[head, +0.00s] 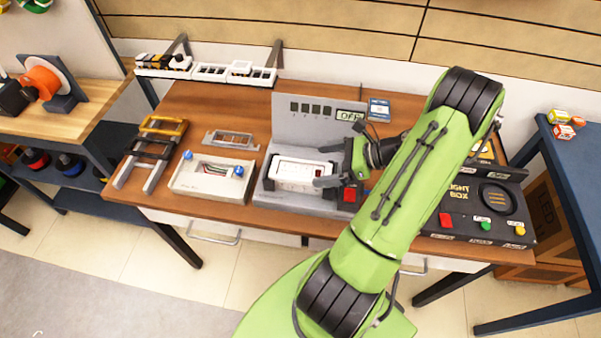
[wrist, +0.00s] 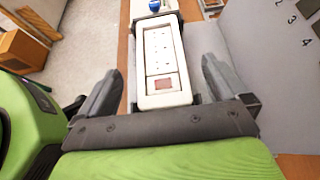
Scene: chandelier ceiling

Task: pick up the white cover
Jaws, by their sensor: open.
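A white cover (head: 300,176) with rounded corners and socket openings sits in the grey test stand (head: 325,127) on the workbench. In the wrist view the cover (wrist: 160,97) shows a row of sockets and a reddish-brown switch window near my side. My gripper (head: 333,164) is at the right end of the cover. In the wrist view my gripper (wrist: 163,66) is open, with one finger on each side of the cover and visible gaps between. Nothing is held. Part of the stand is hidden behind my gripper and arm.
Left of the stand are a white box (head: 217,184) with blue knobs and exposed wires, a grey frame (head: 231,138) and a black-and-yellow rack (head: 151,150). A red button (head: 349,194) is close under my gripper. A black control box (head: 478,222) stands at right.

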